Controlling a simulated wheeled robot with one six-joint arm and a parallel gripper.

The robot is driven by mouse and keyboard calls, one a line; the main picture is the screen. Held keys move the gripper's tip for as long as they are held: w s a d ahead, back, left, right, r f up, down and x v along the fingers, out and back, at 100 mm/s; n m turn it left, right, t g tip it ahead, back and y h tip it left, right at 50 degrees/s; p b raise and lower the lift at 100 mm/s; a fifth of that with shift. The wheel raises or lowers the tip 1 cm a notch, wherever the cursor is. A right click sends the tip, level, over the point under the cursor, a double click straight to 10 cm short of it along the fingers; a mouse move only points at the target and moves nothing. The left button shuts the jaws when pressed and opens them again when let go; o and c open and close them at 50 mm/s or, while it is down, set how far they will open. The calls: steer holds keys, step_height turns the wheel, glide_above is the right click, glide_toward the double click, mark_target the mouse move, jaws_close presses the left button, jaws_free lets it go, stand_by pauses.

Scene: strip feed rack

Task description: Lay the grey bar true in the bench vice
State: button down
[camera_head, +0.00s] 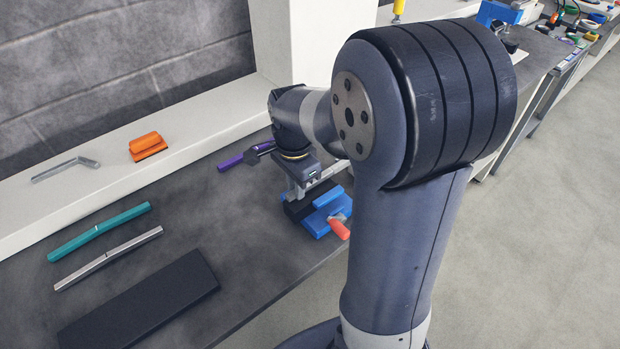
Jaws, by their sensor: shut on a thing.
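The bench vice (318,221) is blue, with a black part at its left and a red handle, and sits near the bench's front edge. My gripper (302,191) points down just above the vice. It is shut on a light grey piece, which looks like the grey bar (324,177), partly hidden by the gripper and arm. I cannot tell whether the bar touches the vice jaws or lies straight in them. Another silver-grey bar (108,259) lies on the bench at the left, beside a teal bar (98,232).
A dark flat slab (140,302) lies at the front left of the bench. A purple-handled tool (240,157) lies behind the vice. An orange block (147,146) and a bent grey piece (66,169) lie on the pale ledge (190,122). A white pillar (305,40) stands behind my gripper.

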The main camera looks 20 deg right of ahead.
steer(key=shift+f+b, duration=0.3)
steer(key=shift+f, duration=0.2)
steer(key=c, duration=1.3)
jaws_free()
step_height(320, 180, up, 11)
steer(key=shift+f, duration=0.1)
step_height(320, 180, down, 11)
steer(key=shift+r+p, duration=0.3)
steer(key=shift+r, duration=0.2)
